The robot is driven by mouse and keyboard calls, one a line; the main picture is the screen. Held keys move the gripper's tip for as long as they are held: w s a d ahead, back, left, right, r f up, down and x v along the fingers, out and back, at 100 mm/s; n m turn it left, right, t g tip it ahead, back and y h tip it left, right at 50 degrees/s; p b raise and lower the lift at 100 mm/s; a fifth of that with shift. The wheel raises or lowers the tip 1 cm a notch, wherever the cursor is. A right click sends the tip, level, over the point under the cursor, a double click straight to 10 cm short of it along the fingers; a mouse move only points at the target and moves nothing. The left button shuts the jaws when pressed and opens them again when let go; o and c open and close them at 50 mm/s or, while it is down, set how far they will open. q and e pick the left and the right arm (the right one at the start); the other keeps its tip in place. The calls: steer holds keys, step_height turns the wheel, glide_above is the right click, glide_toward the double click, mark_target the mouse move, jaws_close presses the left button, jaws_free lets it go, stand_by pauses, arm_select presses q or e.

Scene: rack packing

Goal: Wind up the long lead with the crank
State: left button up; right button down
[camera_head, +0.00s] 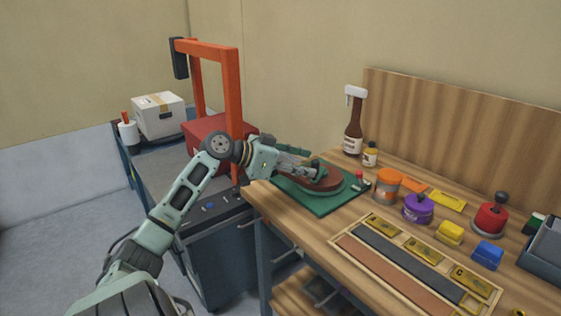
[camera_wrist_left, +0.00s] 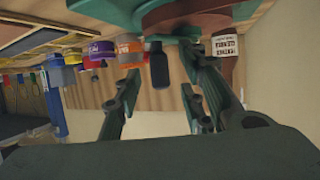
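A brown disc-shaped reel (camera_head: 322,181) sits on a green base (camera_head: 318,204) at the table's left end. My left gripper (camera_head: 312,170) is over the disc and hides part of it. In the left wrist view, which is upside down, the disc (camera_wrist_left: 190,20) is at the top. A dark upright crank handle (camera_wrist_left: 159,64) shows there, lined up between the fingertips of my left gripper (camera_wrist_left: 159,84). The fingers are apart, with visible gaps on both sides of the handle. I cannot make out the long lead. My right gripper is not in view.
A brown bottle (camera_head: 353,128) and a small jar (camera_head: 370,155) stand behind the reel. An orange pot (camera_head: 388,185), a purple pot (camera_head: 418,208) and a red knobbed pot (camera_head: 491,218) stand to the right. A wooden tray (camera_head: 337,241) lies along the front. An orange frame (camera_head: 232,95) rises at the left.

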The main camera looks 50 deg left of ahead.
arm_select(q)
steer(key=v, duration=0.9)
steer(key=shift+r, duration=0.15)
steer(key=shift+o, duration=0.2)
